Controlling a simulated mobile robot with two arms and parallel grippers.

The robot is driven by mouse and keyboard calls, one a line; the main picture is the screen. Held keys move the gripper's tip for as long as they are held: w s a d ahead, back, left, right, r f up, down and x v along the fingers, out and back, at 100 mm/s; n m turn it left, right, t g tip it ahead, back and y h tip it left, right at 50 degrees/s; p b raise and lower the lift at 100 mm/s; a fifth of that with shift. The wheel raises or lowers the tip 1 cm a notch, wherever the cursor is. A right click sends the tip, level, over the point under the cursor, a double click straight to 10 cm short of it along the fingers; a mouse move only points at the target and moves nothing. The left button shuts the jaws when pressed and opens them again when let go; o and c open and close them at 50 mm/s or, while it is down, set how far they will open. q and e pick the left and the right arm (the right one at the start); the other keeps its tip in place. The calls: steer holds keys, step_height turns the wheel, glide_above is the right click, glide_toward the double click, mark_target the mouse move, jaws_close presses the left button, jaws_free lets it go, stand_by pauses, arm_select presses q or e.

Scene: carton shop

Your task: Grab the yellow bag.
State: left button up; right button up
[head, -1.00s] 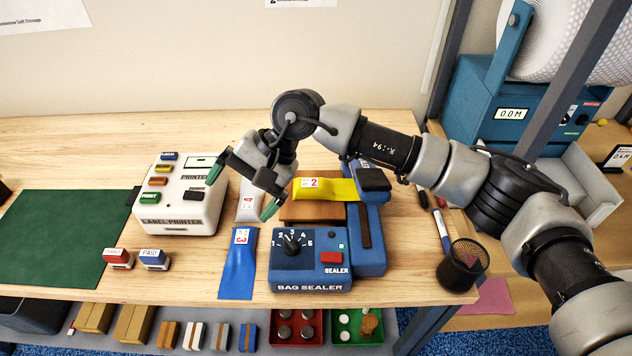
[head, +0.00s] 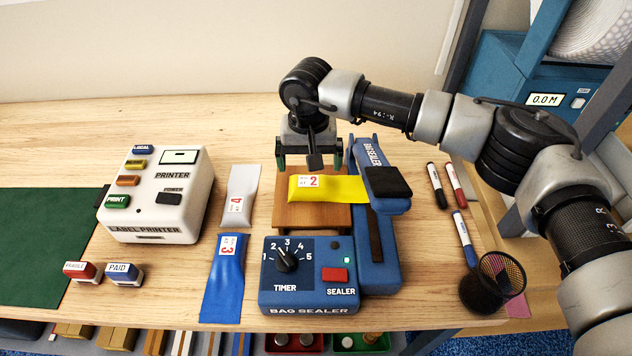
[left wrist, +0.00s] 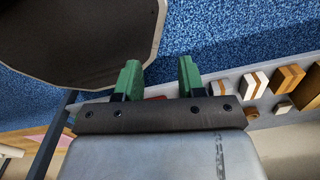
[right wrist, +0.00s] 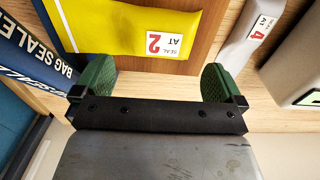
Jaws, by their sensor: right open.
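The yellow bag (head: 340,189), labelled 2, lies flat on a brown wooden block (head: 312,216). Its right end reaches the arm of the blue bag sealer (head: 309,286), where it is hidden. My right gripper (head: 309,162) is open and empty, pointing down at the bag's far edge, its fingers apart to left and right. The right wrist view shows the yellow bag (right wrist: 150,28) ahead of the two green fingertips (right wrist: 158,84), not between them. My left gripper (left wrist: 158,78) is open and empty in the left wrist view, over the floor; it is outside the head view.
A white bag (head: 238,190), labelled 4, and a blue bag (head: 223,280), labelled 3, lie left of the sealer. A label printer (head: 160,200) stands further left. Markers (head: 437,186) and a mesh cup (head: 483,290) are at the right. The table behind the printer is clear.

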mark_target(309, 178)
step_height(309, 178, down, 4)
steer(key=shift+a+f+p, duration=0.1)
steer(key=shift+f+p, duration=0.1)
steer(key=shift+p, duration=0.8)
steer(key=shift+f, duration=0.25)
steer(key=c, duration=0.4)
arm_select(q)
steer(key=shift+w+d+r, duration=0.1)
steer(key=shift+w+r, duration=0.9)
steer(key=shift+r, duration=0.25)
arm_select(e)
steer(key=c, duration=0.5)
